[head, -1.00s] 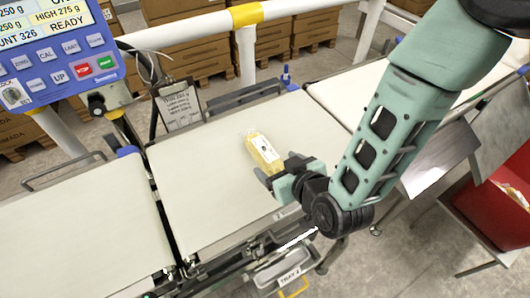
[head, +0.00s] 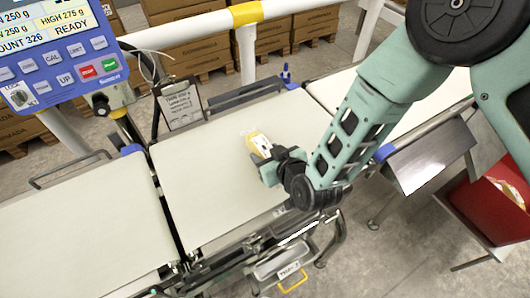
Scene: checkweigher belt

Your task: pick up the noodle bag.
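The noodle bag (head: 258,141) is a small yellow pack with a white label. It lies on the pale middle belt (head: 205,195), right of the belt's centre. My gripper (head: 264,163) is at the bag's near end, low over the belt. The gripper's fingers and body cover the lower part of the bag. I cannot see whether the fingers are around the bag, touching it or closed on it.
A blue control panel (head: 62,68) stands at upper left and a clipboard (head: 181,106) behind the belt. White rails (head: 190,27) run along the back. Further belts lie left (head: 80,225) and right (head: 330,92). A red bin (head: 492,215) is at right.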

